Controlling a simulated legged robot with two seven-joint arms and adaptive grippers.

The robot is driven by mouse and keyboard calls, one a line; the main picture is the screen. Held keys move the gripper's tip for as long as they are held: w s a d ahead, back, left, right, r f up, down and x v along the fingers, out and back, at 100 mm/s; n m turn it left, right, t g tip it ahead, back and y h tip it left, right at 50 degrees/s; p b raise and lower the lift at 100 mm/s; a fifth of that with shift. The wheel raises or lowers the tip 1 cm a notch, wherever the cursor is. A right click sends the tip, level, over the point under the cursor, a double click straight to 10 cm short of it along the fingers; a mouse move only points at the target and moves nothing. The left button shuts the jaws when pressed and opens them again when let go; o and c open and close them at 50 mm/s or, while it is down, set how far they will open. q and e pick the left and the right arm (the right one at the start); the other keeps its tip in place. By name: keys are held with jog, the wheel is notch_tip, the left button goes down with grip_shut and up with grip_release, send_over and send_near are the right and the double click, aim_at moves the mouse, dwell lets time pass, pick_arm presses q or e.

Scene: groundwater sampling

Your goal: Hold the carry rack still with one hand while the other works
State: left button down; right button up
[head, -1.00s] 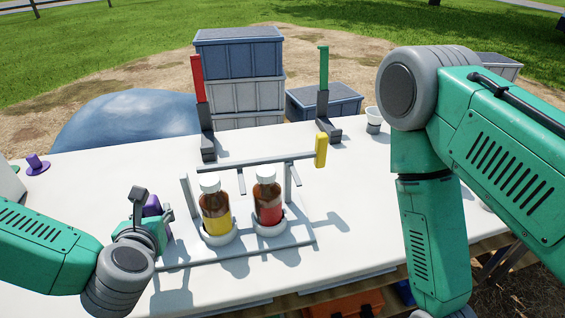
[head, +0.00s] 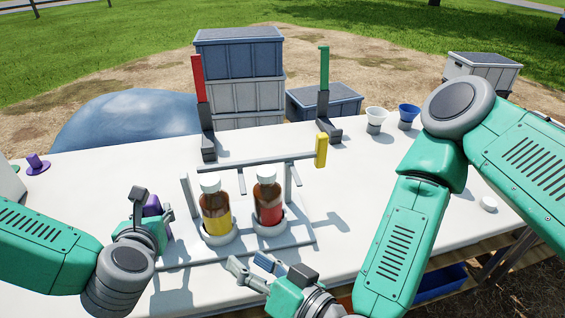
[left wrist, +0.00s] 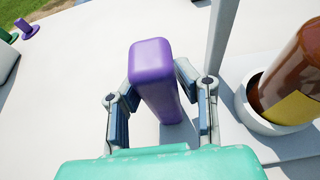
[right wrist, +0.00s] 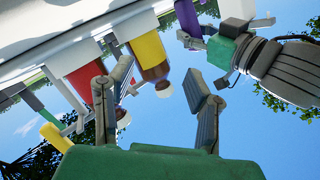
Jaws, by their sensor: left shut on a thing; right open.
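The carry rack (head: 290,240) stands on the white table with a grey crossbar, a yellow block (head: 321,150) at the bar's right end and a purple grip (left wrist: 155,75) at its left. A yellow-labelled brown bottle (head: 216,212) and a red-labelled one (head: 268,204), both white-capped, stand upright in its ring holders. My left gripper (head: 155,215) is shut on the purple grip, with a finger on each side in the left wrist view. My right gripper (head: 252,266) is open and empty at the rack's front edge; both bottles show beyond its fingers in the right wrist view (right wrist: 157,76).
A red post (head: 198,78) and a green post (head: 323,68) stand behind the rack. A white cup (head: 376,116) and a blue cup (head: 409,113) are at the back right. A white cap (head: 488,204) lies right. The table right of the rack is mostly clear.

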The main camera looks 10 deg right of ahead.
jog(key=w+d+r+t+h, duration=0.2)
jog(key=w+d, duration=0.1)
jog(key=d, duration=0.2)
jog(key=w+d+r+t+h, duration=0.1)
jog(key=w+d+r+h, duration=0.2)
jog(key=d, duration=0.3)
jog(key=t+h, duration=0.2)
jog(key=h, duration=0.2)
send_near(324, 150)
jog(key=w, duration=1)
jog(key=shift+w+r, duration=0.15)
jog(key=shift+w, duration=0.15)
jog(key=c, duration=1)
